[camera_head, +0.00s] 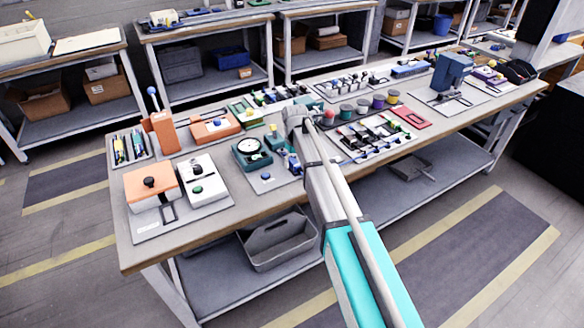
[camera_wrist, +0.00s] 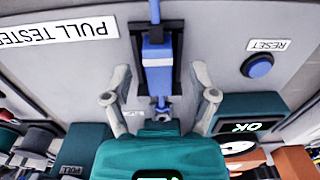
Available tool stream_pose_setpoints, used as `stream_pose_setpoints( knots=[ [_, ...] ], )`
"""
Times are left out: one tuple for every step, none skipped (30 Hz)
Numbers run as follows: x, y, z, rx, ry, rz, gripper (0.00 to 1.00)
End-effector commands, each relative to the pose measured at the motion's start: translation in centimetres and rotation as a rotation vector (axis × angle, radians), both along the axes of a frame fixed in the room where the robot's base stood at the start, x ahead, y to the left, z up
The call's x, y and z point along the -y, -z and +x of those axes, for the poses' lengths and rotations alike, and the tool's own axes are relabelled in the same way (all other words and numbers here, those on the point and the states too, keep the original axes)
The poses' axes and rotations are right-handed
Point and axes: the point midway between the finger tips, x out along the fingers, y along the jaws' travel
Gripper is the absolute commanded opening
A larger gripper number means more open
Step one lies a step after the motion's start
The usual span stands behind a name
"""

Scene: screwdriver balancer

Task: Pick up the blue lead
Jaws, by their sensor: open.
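A blue lead (camera_wrist: 157,55) with a thin blue upper end lies in a dark holder on the grey pull tester plate (camera_wrist: 210,30). In the wrist view it stands upright in the picture, above a teal block (camera_wrist: 150,155). My gripper (camera_wrist: 160,100) is open, with one finger left and one right of the lead's lower end. I see no contact between the fingers and the lead. In the head view a small blue piece (camera_head: 294,163), which seems to be the lead, shows beside my arm; my fingertips are not clearly visible there.
A blue reset button (camera_wrist: 257,65) is on the plate to the right. Several colored spools (camera_head: 363,105) and small fixtures crowd the workbench (camera_head: 235,228) to the right.

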Motion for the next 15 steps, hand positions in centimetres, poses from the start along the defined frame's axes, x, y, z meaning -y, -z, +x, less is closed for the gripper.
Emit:
stream_pose_setpoints(
  knots=[
    [0.01,0.63,0.01,0.000,0.000,0.000,0.74],
    [0.01,0.75,0.01,0.000,0.000,0.000,0.74],
    [0.01,0.88,0.01,0.000,0.000,0.000,0.74],
    [0.02,0.95,0.01,0.000,0.000,0.000,0.74],
    [0.07,1.00,0.02,0.000,0.000,0.000,0.74],
    [0.12,1.04,0.04,0.000,0.001,0.000,0.74],
    [0.13,1.06,0.04,0.000,0.001,0.000,0.74],
    [0.14,1.06,0.03,0.000,0.001,0.000,0.74],
    [0.14,1.05,0.03,0.000,0.001,0.000,0.74],
    [0.14,1.03,0.03,0.000,0.001,0.000,0.74],
    [0.14,1.01,0.03,0.000,0.001,0.000,0.74],
    [0.14,1.00,0.03,0.000,0.001,0.000,0.74],
    [0.14,0.99,0.03,0.000,0.001,0.000,0.74],
    [0.13,0.99,0.04,0.000,0.001,0.000,0.74],
    [0.13,0.99,0.04,0.000,0.001,0.000,0.74]
  ],
)
